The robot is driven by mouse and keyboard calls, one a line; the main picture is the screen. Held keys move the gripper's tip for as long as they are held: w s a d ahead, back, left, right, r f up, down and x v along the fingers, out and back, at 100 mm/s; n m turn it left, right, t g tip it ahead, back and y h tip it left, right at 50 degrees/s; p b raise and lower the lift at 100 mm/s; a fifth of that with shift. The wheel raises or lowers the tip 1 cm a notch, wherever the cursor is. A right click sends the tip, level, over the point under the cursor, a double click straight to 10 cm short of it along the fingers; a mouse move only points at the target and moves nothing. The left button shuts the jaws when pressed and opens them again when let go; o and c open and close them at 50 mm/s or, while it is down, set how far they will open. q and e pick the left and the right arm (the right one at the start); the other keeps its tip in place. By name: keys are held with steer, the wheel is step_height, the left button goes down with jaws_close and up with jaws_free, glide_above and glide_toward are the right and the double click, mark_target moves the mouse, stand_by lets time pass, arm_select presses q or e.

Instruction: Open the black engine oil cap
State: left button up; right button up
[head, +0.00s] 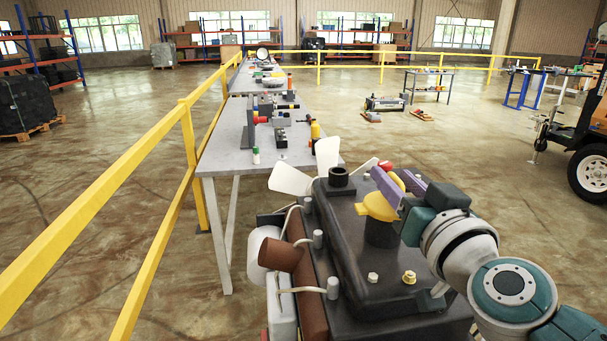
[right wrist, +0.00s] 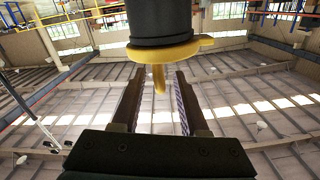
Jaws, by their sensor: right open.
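A black engine (head: 350,260) fills the lower middle of the head view. A yellow cap (head: 378,207) with a side lug sits on a black neck (head: 381,233) on its top. In the right wrist view the yellow cap (right wrist: 209,46) and the black neck (right wrist: 160,20) appear upside down. A second black cylinder (head: 339,179) with a dark top stands behind on the engine. My right gripper (head: 398,185), with purple finger faces, is open at the yellow cap. Its fingers (right wrist: 158,88) stand either side of the cap's upright yellow tab; I cannot tell whether they touch it. My left gripper is not in view.
A white fan (head: 290,179) and a brown cylinder (head: 281,257) are at the engine's left. A grey table (head: 222,150) with parts stands behind it. A yellow railing (head: 188,150) runs along the left. Open floor lies beyond at the right.

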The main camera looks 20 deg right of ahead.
jaws_close()
stand_by(0.3)
stand_by(1.1)
